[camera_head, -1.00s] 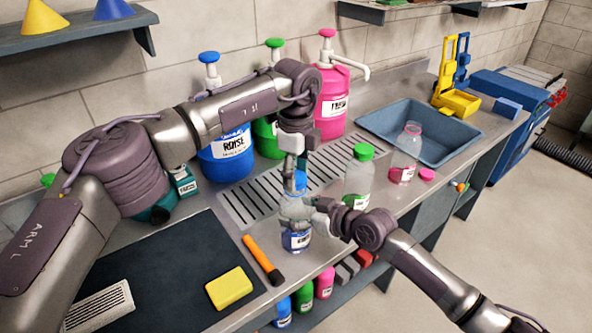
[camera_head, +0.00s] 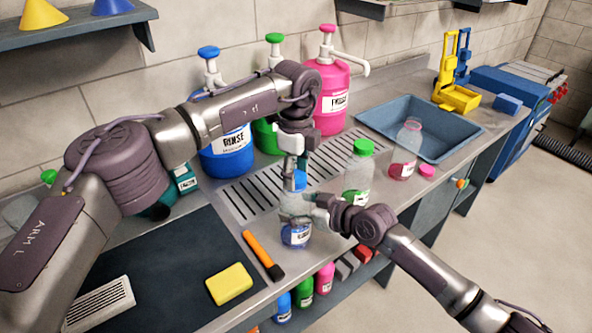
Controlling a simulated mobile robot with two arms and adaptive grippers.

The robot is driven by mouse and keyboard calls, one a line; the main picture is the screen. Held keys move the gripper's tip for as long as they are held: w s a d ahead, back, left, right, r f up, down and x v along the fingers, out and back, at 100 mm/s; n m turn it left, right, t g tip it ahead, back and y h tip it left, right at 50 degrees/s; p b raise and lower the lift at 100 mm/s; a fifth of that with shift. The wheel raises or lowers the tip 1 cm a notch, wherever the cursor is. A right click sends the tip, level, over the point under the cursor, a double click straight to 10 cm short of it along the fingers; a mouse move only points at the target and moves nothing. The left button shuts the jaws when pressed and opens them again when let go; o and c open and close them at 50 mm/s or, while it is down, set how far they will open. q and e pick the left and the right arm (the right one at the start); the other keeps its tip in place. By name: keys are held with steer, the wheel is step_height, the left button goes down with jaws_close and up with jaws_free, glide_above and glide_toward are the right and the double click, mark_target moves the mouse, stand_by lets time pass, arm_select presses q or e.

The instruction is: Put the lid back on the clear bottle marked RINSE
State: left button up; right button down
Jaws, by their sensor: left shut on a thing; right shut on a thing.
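A small clear bottle (camera_head: 296,236) with blue liquid and a white label stands upright at the counter's front edge; its label is too small to read. My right gripper (camera_head: 308,207) is shut around its upper part from the right. My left gripper (camera_head: 297,167) points down from above, shut on a blue lid (camera_head: 297,181). The lid is at the bottle's mouth; I cannot tell whether it is seated, as the fingers hide part of the neck.
A blue pump jug (camera_head: 226,160) reads RINSE. An orange-handled tool (camera_head: 259,250) and yellow sponge (camera_head: 229,284) lie left.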

arm_select(q)
steer(key=m, duration=0.6)
steer(key=shift+m, duration=0.4)
steer(key=m, duration=0.6)
steer(key=shift+a+m, duration=0.1)
steer(key=shift+m, duration=0.2)
steer(key=m, duration=0.6)
steer(key=shift+m, duration=0.3)
steer(key=m, duration=0.6)
steer(key=shift+m, duration=0.4)
steer(key=m, duration=0.6)
steer(key=shift+w+m, duration=0.1)
steer(key=shift+m, duration=0.2)
steer(key=m, duration=0.6)
steer(key=shift+m, duration=0.3)
steer(key=m, duration=0.6)
steer(key=shift+m, duration=0.4)
steer(key=m, duration=0.6)
steer(key=shift+m, duration=0.3)
steer(key=o, duration=0.7)
